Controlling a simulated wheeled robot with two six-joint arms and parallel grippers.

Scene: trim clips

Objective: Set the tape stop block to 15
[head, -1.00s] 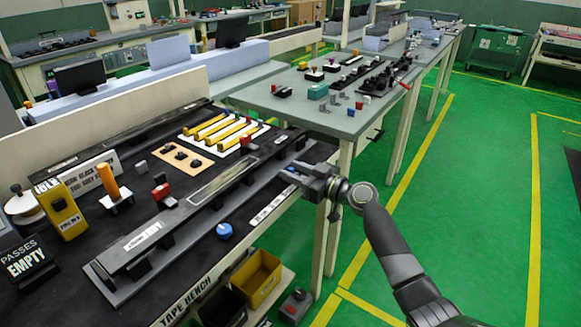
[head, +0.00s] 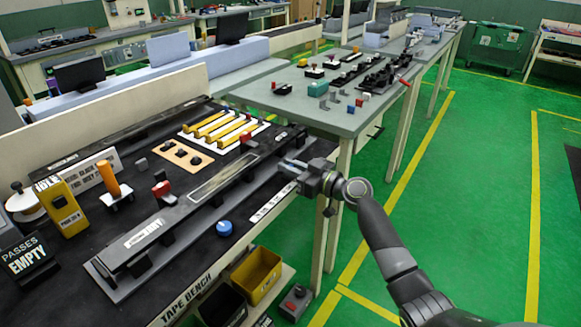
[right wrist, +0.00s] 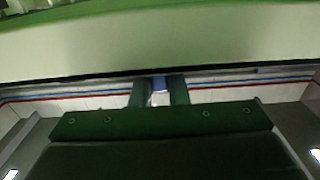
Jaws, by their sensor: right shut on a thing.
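The long dark rail fixture (head: 190,205) lies along the front of the bench, with a pale strip on its top. My right gripper (head: 286,166) is at the fixture's right end, by the bench's right edge. In the right wrist view its two fingers (right wrist: 159,90) are close together on a small blue-grey piece (right wrist: 160,84). The fingers hide most of this piece, so I cannot tell for certain that it is the tape stop block. No scale number is readable. My left gripper is out of view.
A blue knob (head: 224,228) sits on the bench in front of the fixture. A red-topped block (head: 161,190) stands behind its left part. Yellow bars (head: 222,130) lie at the back. A yellow bin (head: 256,275) is below the bench. The floor at right is clear.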

